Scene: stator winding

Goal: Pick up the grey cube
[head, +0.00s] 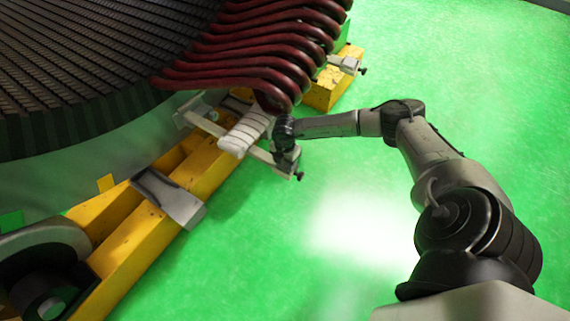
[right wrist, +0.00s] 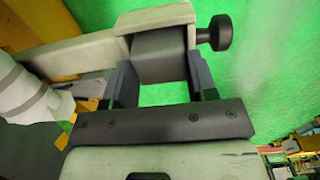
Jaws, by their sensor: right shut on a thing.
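The grey cube (right wrist: 160,58) shows in the right wrist view, lying between the two dark fingers of my right gripper (right wrist: 162,82). The gripper is shut on it, with one finger on each side. The cube sits against a pale bracket (right wrist: 155,18) that covers its far edge. In the head view my right gripper (head: 286,158) is at the outer end of the bracket's arm, beside the yellow beam; I cannot make out the cube there. My left gripper is not in view.
A black knob (right wrist: 222,33) sticks out of the bracket beside the cube. A white-wrapped bar (head: 246,132) lies close to the gripper. Red coils (head: 270,60) hang above. A yellow beam (head: 150,218) carries a grey block (head: 168,197). The green floor (head: 480,100) at right is open.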

